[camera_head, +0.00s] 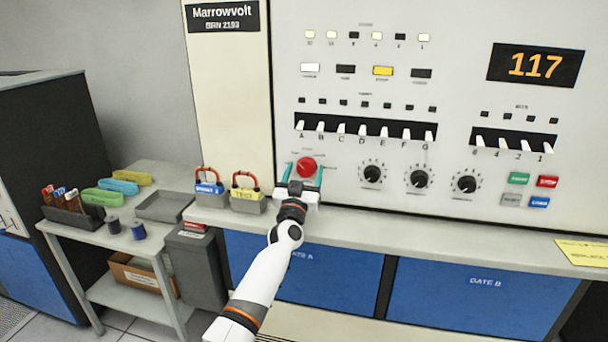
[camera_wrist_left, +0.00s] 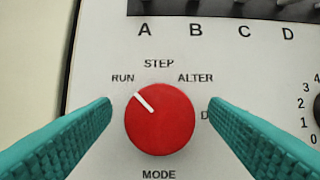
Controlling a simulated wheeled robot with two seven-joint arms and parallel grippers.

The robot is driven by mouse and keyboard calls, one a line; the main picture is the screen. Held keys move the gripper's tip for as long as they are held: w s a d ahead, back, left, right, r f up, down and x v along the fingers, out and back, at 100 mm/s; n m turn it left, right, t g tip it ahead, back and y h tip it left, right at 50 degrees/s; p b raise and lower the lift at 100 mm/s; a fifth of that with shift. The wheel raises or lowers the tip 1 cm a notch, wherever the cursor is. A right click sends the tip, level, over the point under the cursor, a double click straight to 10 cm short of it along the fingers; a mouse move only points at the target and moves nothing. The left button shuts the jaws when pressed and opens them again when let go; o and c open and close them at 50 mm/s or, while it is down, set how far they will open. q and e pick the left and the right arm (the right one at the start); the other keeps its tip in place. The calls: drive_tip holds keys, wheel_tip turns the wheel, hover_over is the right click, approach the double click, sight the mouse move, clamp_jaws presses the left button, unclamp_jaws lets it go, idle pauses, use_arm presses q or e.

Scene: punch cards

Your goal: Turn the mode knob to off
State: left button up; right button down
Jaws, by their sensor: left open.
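The red mode knob (camera_head: 306,167) is on the lower left of the white panel. In the left wrist view the knob (camera_wrist_left: 160,118) has a white pointer line aimed up and left, toward RUN. STEP is printed above it, ALTER up right, and MODE below. A label at its right is mostly hidden by a finger. My left gripper (camera_head: 303,174) is open, with teal fingers on either side of the knob. In the left wrist view the fingers of the gripper (camera_wrist_left: 160,108) show gaps to the knob on both sides. My right gripper is not in view.
Black dials (camera_head: 372,174) and lettered switches (camera_head: 365,129) are right of and above the knob. A narrow ledge (camera_head: 420,225) runs below the panel. Blue (camera_head: 208,188) and yellow (camera_head: 246,193) red-handled items stand left of my gripper. A side table (camera_head: 90,236) holds small items.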

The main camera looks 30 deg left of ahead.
use_arm(q)
drive_tip(key=c, duration=1)
drive_tip(key=shift+o, duration=0.2)
drive_tip(key=shift+n, duration=0.3)
drive_tip(key=n+y+p, duration=0.1)
drive_tip(key=n, duration=0.2)
drive_tip(key=n+g+y+p, duration=0.1)
drive_tip(key=n+y+p, duration=0.1)
drive_tip(key=n, duration=0.1)
drive_tip(key=shift+d+r, duration=0.15)
drive_tip(key=shift+n+g+y+p, duration=0.5)
drive_tip(key=shift+n+g+p, duration=0.15)
drive_tip(key=shift+n, duration=0.85)
drive_tip(key=shift+n+g+y+p, duration=0.5)
drive_tip(key=shift+n+g+p, duration=0.15)
drive_tip(key=shift+n, duration=0.85)
drive_tip(key=o, duration=1)
drive_tip(key=shift+c, duration=0.2)
